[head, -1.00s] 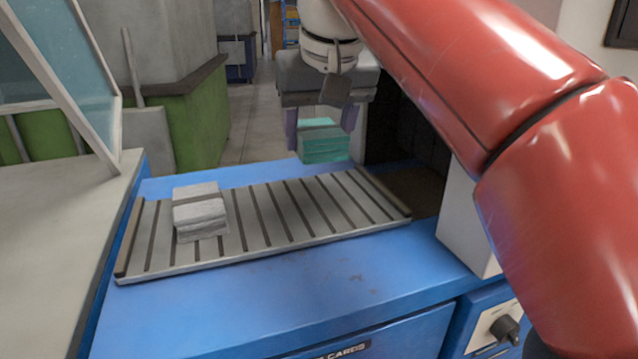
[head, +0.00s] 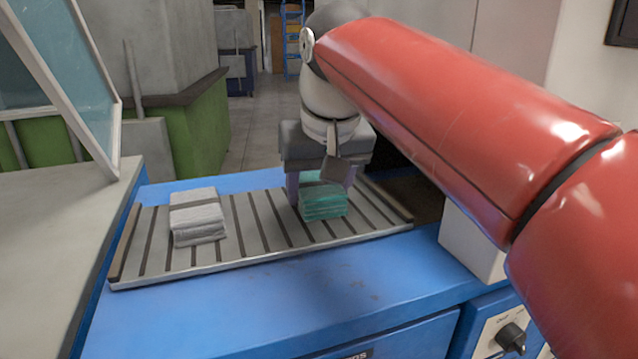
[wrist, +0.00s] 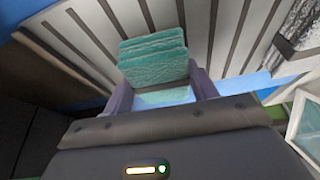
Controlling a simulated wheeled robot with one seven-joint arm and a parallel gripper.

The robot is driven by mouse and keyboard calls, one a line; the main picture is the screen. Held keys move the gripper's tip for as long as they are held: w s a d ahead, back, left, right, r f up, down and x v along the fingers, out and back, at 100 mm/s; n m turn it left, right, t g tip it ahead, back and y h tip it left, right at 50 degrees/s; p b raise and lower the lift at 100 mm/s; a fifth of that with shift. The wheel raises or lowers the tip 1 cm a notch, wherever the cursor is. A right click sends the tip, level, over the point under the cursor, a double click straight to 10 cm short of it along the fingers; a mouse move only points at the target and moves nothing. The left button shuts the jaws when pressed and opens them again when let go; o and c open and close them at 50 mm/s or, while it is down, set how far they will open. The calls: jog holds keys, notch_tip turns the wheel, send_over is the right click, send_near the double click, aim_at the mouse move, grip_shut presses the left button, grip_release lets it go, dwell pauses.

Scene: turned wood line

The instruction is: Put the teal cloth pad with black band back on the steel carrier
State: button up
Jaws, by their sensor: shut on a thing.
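The teal cloth pad (head: 323,203) is a folded stack between the fingers of my gripper (head: 320,188), at the right part of the steel carrier. My gripper is shut on it. The black band does not show clearly. In the wrist view the teal pad (wrist: 153,58) sits between the two purple-grey fingers (wrist: 162,92), with the carrier slats behind it. The steel carrier (head: 262,228) is a slatted light-grey tray with dark grooves. I cannot tell whether the pad touches the slats or hangs just above them.
A grey cloth pad (head: 197,222) with a dark band lies on the carrier's left part; it also shows in the wrist view (wrist: 300,28). Bare slats lie between the two pads. The carrier rests on a blue cabinet (head: 270,310). A white box (head: 468,238) stands at the right.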

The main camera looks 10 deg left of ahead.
aim_at(323, 193)
jog(key=o, duration=0.9)
jog(key=shift+f+b, duration=0.2)
jog(key=shift+b, duration=0.2)
jog(key=p+v, duration=0.2)
jog(key=v, duration=0.5)
jog(key=shift+a+r, duration=0.1)
jog(key=shift+r, duration=0.1)
jog(key=shift+s+r, duration=0.15)
jog(key=shift+r, duration=0.25)
